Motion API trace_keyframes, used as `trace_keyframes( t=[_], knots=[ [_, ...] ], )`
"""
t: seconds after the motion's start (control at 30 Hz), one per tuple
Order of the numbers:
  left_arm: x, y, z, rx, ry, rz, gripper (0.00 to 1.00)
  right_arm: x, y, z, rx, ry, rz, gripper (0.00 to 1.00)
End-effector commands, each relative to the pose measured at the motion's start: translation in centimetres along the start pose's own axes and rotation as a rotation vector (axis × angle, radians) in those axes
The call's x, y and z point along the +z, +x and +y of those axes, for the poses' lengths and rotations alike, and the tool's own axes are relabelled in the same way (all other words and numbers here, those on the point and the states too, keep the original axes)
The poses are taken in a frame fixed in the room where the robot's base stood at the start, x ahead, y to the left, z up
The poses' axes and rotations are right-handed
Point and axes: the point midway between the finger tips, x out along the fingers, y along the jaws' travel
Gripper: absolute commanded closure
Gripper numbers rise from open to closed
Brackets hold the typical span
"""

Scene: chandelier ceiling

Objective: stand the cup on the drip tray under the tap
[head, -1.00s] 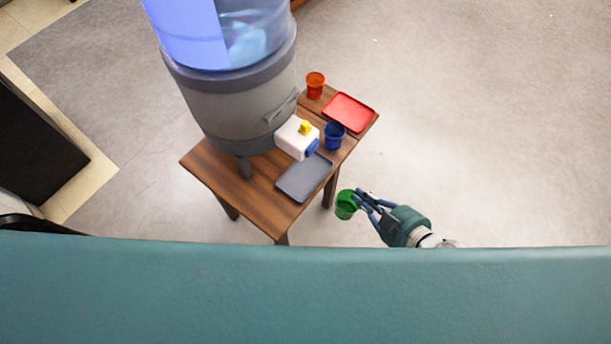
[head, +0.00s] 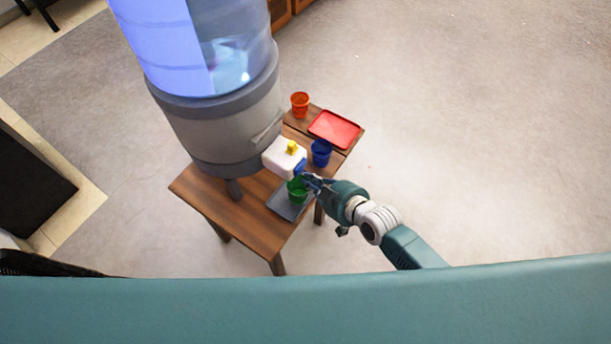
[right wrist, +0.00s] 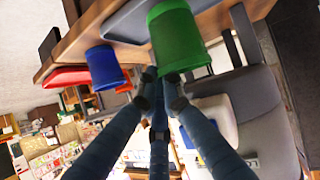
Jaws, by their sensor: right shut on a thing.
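The green cup (head: 297,190) is held by my right gripper (head: 309,182), which is shut on it. In the head view the cup overlaps the grey drip tray (head: 279,204), just below the blue spout (head: 300,167) of the white tap (head: 280,157) with its yellow knob (head: 292,147). I cannot tell whether the cup touches the tray. In the right wrist view the green cup (right wrist: 178,38) is at my fingertips (right wrist: 163,76), with part of the grey tray (right wrist: 128,22) beside it. My left gripper is not in view.
A blue cup (head: 321,153) stands close behind my right gripper. A red tray (head: 334,129) and an orange cup (head: 300,104) are farther back on the wooden table (head: 221,207). The large water dispenser (head: 218,137) fills the table's left. Open floor lies to the right.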

Motion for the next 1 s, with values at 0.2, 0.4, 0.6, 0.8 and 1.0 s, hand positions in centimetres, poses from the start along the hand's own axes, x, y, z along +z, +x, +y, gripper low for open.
trace_keyframes(
  t=[0.2,0.4,0.6,0.8,1.0],
  knots=[
    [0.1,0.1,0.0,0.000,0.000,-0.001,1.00,-0.4,2.8,0.0,-0.001,0.001,-0.002,1.00],
    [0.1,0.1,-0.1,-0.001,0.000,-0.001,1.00,-0.1,3.0,0.0,0.000,0.000,0.002,1.00],
    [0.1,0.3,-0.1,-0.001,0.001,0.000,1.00,0.1,3.1,0.0,0.000,0.000,0.001,1.00],
    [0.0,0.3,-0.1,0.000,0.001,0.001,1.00,0.2,3.1,0.0,0.000,0.000,0.000,0.75],
    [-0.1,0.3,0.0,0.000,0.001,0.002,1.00,0.2,3.1,0.0,0.000,0.000,0.000,0.75]
  ],
)
